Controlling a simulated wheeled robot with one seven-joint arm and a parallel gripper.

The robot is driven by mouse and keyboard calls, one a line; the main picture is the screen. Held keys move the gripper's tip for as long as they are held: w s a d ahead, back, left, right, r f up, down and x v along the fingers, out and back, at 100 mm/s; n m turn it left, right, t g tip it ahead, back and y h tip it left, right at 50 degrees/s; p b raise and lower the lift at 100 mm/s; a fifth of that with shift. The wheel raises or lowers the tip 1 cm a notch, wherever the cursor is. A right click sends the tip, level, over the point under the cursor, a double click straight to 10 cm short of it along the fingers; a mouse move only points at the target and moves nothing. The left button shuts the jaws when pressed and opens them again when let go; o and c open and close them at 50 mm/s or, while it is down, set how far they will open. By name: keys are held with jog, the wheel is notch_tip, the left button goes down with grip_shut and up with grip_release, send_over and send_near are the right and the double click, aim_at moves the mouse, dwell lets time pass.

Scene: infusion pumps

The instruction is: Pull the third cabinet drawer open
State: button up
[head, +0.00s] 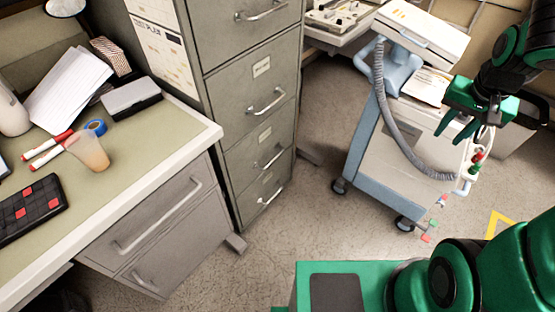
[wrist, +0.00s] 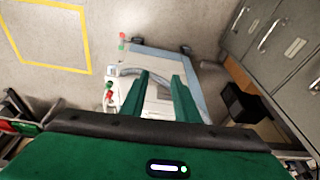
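The grey metal filing cabinet (head: 220,110) stands left of centre in the head view. Several drawers show stacked, all closed, each with a bar handle. The third drawer down among those visible (head: 248,150) has its handle (head: 270,158) below a small label. The cabinet's top is cut off by the frame. Part of a grey drawer front with handles, seemingly this cabinet, shows at the upper right of the wrist view (wrist: 290,45). My green gripper (head: 456,133) is open and empty, far to the right of the cabinet. Its two fingers (wrist: 161,76) stand apart in the wrist view.
A white and blue medical cart (head: 380,165) with a grey hose stands beyond the cabinet, near my gripper. A desk (head: 150,135) with pens, tape and papers adjoins the cabinet on the left; its drawers (head: 155,225) are closed. Floor before the cabinet (head: 300,225) is clear.

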jog(key=w+a+f+t, duration=0.2)
jog(key=w+a+f, duration=0.25)
jog(key=w, duration=0.45)
jog(key=w+a+f+t, duration=0.1)
jog(key=w+a+f, duration=0.3)
jog(key=w, duration=0.5)
jog(key=w+a+f+m+t+y, duration=0.1)
jog(key=w+a+f+t+y, duration=0.25)
jog(key=w+a+f, duration=0.8)
jog(key=m+t+y, duration=0.4)
jog(key=t+y, duration=0.1)
jog(key=y, duration=0.1)
send_near(275, 158)
jog(key=shift+h, duration=0.25)
jog(key=x, duration=1)
jog(key=shift+w+a+f, duration=0.1)
jog(key=shift+f, duration=0.15)
jog(key=shift+c, duration=0.3)
